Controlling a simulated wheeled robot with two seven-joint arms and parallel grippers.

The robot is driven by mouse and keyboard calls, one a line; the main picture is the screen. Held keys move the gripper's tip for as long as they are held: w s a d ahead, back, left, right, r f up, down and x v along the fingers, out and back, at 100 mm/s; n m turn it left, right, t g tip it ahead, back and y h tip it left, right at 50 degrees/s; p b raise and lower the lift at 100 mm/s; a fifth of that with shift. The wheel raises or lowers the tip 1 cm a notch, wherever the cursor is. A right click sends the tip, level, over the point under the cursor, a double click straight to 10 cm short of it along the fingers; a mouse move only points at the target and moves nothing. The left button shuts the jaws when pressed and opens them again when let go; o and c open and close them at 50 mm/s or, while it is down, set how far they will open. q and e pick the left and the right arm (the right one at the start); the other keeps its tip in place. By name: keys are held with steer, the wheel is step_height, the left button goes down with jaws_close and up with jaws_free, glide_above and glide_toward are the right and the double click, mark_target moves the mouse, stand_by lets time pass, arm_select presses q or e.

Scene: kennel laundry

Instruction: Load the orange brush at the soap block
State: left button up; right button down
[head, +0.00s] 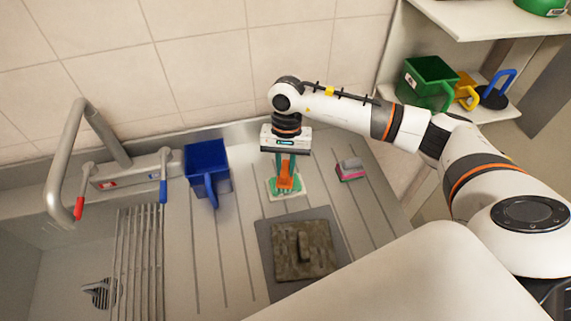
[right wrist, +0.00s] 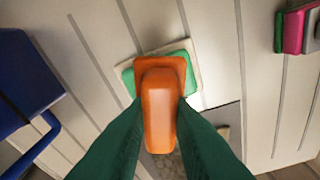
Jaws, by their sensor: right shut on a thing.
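The orange brush (head: 286,176) is held upright between the green fingers of my right gripper (head: 286,160), at the back of the draining board. In the right wrist view the brush (right wrist: 160,108) is between both fingertips (right wrist: 160,125). Below it is a green soap block (head: 273,186) on a pale dish (head: 299,191). The soap block (right wrist: 191,84) is partly hidden by the brush in the right wrist view. I cannot tell whether the brush touches the soap. My left gripper is not in view.
A blue jug (head: 207,170) stands left of the soap, near the tap (head: 75,150) and sink. A small pink and grey block (head: 350,169) lies to the right. A dirty brown mat (head: 291,266) lies on a grey board in front. A shelf with a green container (head: 424,82) is at right.

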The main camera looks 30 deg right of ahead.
mark_target(285, 167)
steer(key=shift+s+f, duration=0.1)
steer(key=shift+r+p, duration=0.45)
steer(key=shift+r, duration=0.65)
steer(key=shift+r+p, duration=0.85)
steer(key=shift+r, duration=1.65)
